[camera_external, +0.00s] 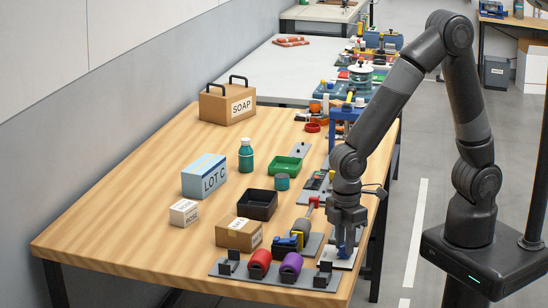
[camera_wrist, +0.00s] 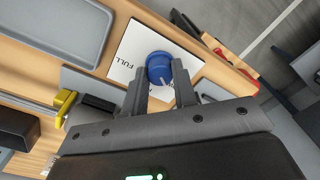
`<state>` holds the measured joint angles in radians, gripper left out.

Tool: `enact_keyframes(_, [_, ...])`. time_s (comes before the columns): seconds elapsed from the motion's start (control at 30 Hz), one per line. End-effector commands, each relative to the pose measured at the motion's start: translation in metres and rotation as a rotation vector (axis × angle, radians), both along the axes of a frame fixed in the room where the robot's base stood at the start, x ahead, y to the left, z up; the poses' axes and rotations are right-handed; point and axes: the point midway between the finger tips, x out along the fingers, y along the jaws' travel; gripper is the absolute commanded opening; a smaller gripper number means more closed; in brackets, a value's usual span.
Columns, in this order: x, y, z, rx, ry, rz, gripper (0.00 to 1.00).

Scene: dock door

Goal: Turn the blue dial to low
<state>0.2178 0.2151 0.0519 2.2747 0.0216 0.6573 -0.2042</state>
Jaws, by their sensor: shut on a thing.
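The blue dial (camera_wrist: 159,65) sits on a white plate (camera_wrist: 128,50) marked FULL, on the wooden table. A pale line shows on the dial's face; where it points is hard to tell, and a LOW mark is not visible. My gripper (camera_wrist: 158,75) points down with its two fingers on either side of the dial, shut on it. In the external view my gripper (camera_external: 345,238) is at the table's right front edge, with a little of the blue dial (camera_external: 342,251) showing beneath it. Part of the plate is hidden behind the fingers.
Left of the dial are a yellow-and-blue device (camera_external: 288,242) and a rack (camera_external: 270,280) with a red roll and a purple roll. A cardboard box (camera_external: 238,235) and a black tray (camera_external: 258,204) stand farther left. The table's left front is clear.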

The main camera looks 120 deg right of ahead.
Motion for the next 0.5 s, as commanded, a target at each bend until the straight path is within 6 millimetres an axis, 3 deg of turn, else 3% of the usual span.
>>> enact_keyframes(0.37, [0.0011,0.0006,0.0006,0.0,-0.003,0.005,0.03])
enact_keyframes(0.4, [0.0011,0.0006,0.0006,0.0,-0.003,0.005,0.27])
enact_keyframes(0.5, [0.001,0.0005,0.0006,0.0,-0.003,0.005,0.35])
